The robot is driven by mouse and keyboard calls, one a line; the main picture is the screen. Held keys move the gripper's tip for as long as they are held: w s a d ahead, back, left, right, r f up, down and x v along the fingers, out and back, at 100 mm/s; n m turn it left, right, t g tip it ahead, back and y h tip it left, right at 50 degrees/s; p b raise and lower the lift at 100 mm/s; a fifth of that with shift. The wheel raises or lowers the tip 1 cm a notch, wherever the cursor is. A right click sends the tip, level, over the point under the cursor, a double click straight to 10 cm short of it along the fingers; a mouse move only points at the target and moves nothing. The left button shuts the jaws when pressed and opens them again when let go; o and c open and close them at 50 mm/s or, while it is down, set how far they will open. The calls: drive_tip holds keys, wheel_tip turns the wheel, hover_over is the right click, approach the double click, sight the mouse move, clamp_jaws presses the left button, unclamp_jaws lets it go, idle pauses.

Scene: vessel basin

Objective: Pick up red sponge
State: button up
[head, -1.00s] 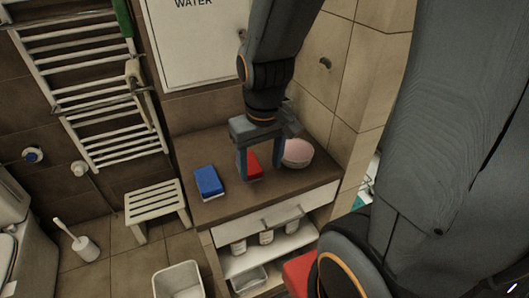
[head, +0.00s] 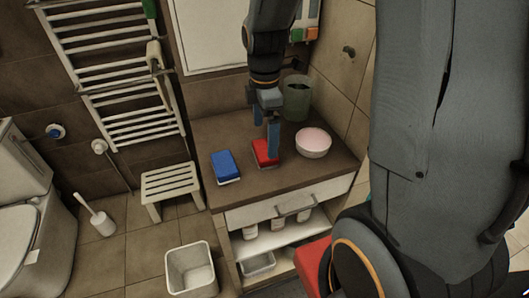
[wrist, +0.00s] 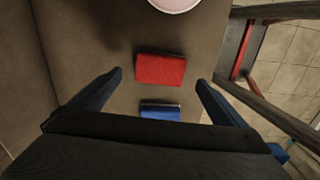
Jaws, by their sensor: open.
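The red sponge (head: 264,152) lies flat on the brown counter, between the blue sponge and the pink bowl. In the wrist view the red sponge (wrist: 161,69) lies ahead of my two fingers, roughly centred between them. My gripper (head: 272,140) points down over the red sponge in the head view, and one finger hides part of it. In the wrist view my gripper (wrist: 160,80) is open and holds nothing, with its fingers spread wider than the sponge. I cannot tell the exact height of the fingertips above the counter.
The blue sponge (head: 225,166) lies left of the red one. A pink bowl (head: 313,142) stands to the right and a grey-green bin-like container (head: 297,98) behind. The brown counter (head: 250,187) is bare along its front. A stool (head: 171,183) stands to its left.

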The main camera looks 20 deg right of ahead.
sight(265, 148)
drive_tip(key=shift+f+p, duration=0.85)
drive_tip(key=shift+f, duration=2.2)
drive_tip(key=c, duration=1.1)
